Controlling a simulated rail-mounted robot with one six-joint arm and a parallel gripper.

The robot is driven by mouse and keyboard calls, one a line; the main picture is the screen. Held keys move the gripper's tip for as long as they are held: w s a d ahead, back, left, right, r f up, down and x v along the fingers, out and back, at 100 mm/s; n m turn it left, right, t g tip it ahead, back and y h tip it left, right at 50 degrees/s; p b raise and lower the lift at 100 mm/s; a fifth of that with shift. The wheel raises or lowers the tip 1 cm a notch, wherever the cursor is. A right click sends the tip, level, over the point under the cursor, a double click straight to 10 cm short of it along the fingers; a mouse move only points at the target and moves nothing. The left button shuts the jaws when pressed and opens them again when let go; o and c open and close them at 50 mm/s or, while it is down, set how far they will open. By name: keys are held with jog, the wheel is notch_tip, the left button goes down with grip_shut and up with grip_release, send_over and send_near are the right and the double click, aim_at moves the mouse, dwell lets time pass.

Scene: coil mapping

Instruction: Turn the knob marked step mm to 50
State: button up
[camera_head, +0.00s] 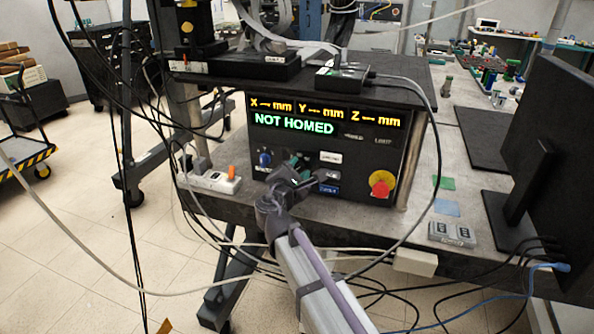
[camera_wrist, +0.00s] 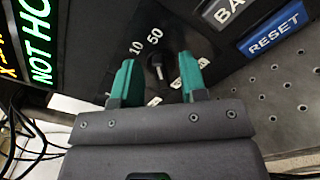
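The step mm knob (camera_wrist: 158,66) is a small dark knob with a light mark on the black panel, in the wrist view. The labels 10 (camera_wrist: 136,47) and 50 (camera_wrist: 154,36) are printed beside it; other labels around it are partly covered by the fingers. I cannot tell for sure which label its mark points at. My gripper (camera_wrist: 157,62) is open, with one green finger on each side of the knob and visible gaps between. In the head view my gripper (camera_head: 298,168) is at the panel front and hides the knob.
The control box (camera_head: 335,172) shows NOT HOMED on its display (camera_head: 322,116). A blue knob (camera_head: 265,158) is left of my gripper, and a red emergency button (camera_head: 381,184) is at right. Cables hang around the arm.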

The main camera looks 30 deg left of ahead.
jog(key=s+d, duration=0.1)
jog(key=s, duration=0.9)
jog(key=shift+s+d, duration=0.25)
jog(key=shift+s, duration=0.15)
jog(key=s+d+f+m+g+h, duration=0.1)
jog(key=d+f+m+g+h, duration=0.2)
jog(key=d+f+m+g, duration=0.55)
jog(key=d+f+m+g+h, duration=0.3)
jog(key=d+f+m, duration=0.45)
jog(key=d, duration=0.65)
jog(key=s+d+f+m+g+y, duration=0.1)
jog(key=s+d+m+g+y, duration=0.15)
jog(key=d+m, duration=0.7)
jog(key=s+d+m+g+y, duration=0.1)
jog(key=d+m+g, duration=0.25)
jog(key=d, duration=1.25)
notch_tip(320, 180, up, 17)
jog(key=p, duration=1.7)
jog(key=shift+w+d+r+n, duration=0.15)
jog(key=shift+w+d+n, duration=0.05)
jog(key=shift+n, duration=0.1)
